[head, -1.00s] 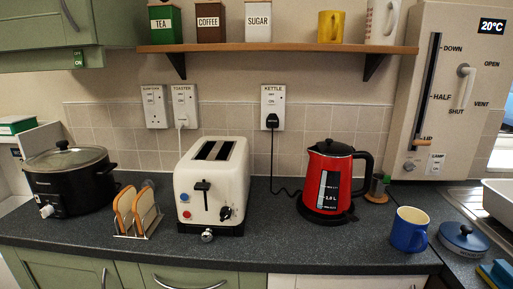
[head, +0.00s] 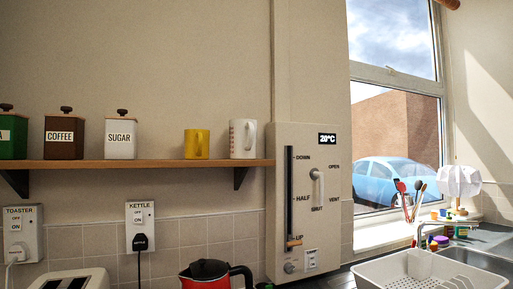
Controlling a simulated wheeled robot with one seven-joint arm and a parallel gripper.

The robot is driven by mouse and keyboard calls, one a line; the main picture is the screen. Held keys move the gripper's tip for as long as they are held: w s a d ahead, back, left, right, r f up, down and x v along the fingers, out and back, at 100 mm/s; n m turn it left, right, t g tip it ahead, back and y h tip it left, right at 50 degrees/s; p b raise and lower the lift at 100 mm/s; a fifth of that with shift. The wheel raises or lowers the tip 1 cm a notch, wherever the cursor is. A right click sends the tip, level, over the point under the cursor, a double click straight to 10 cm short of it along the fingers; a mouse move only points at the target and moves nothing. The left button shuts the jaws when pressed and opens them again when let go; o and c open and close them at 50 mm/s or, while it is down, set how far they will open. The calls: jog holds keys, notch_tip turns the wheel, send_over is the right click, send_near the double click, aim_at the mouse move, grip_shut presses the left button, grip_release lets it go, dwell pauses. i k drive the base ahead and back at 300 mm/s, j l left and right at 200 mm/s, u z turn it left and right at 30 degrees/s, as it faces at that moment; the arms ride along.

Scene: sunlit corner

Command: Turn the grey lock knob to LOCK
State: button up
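The small grey knob (head: 289,267) sits at the lower left of the cream wall panel (head: 340,220) in the head view. It is small here and I cannot read its pointer or any marking around it. Just above it is the orange slider handle (head: 294,243), at the UP end of its dark vertical slot. A pale lever handle (head: 318,186) is on the panel's right, by the words OPEN, VENT and SHUT. My gripper is not in view.
A small white switch (head: 311,259) is right of the knob. A red kettle (head: 208,276) stands left below the panel, and a white dish rack (head: 430,272) is at the lower right. A shelf (head: 150,164) ends beside the panel. A window (head: 395,130) is on the right.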

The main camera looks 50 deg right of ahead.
aim_at(289, 267)
jog(key=z, duration=1.1)
